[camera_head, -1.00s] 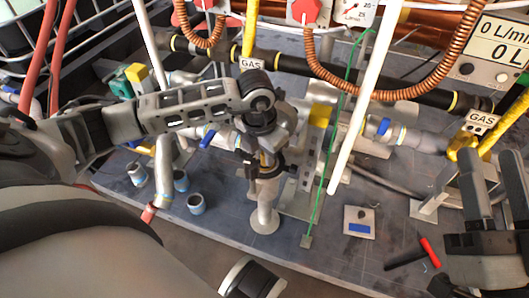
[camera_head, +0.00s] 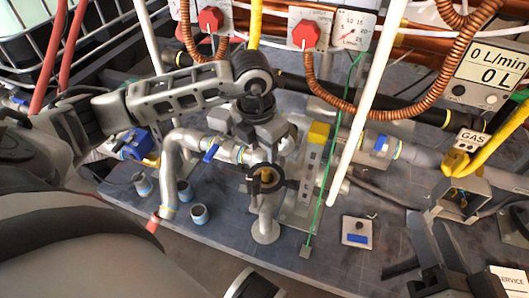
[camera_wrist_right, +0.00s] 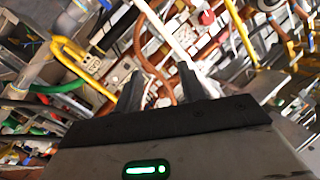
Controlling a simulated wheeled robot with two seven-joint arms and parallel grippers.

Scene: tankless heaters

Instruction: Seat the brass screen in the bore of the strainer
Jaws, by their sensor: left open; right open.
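A dark ring-shaped body (camera_head: 266,180), which looks like the strainer, sits on top of a grey pipe stand (camera_head: 265,222) in the middle of the head view. A small brownish, brass-like piece shows inside its opening; I cannot tell how deep it sits or if it is the screen. My left gripper (camera_head: 262,140) is open just above and behind the ring, apparently apart from it. My right gripper (camera_head: 432,250) is open and empty at the lower right, far from the strainer. Its two dark fingers (camera_wrist_right: 160,85) also show in the right wrist view.
Several grey cups (camera_head: 199,214) stand left of the pipe stand. A green wire (camera_head: 325,180) and a white pipe (camera_head: 368,105) run close on the right. A blue-marked square plate (camera_head: 357,232) lies on the bench, with bare surface around it.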

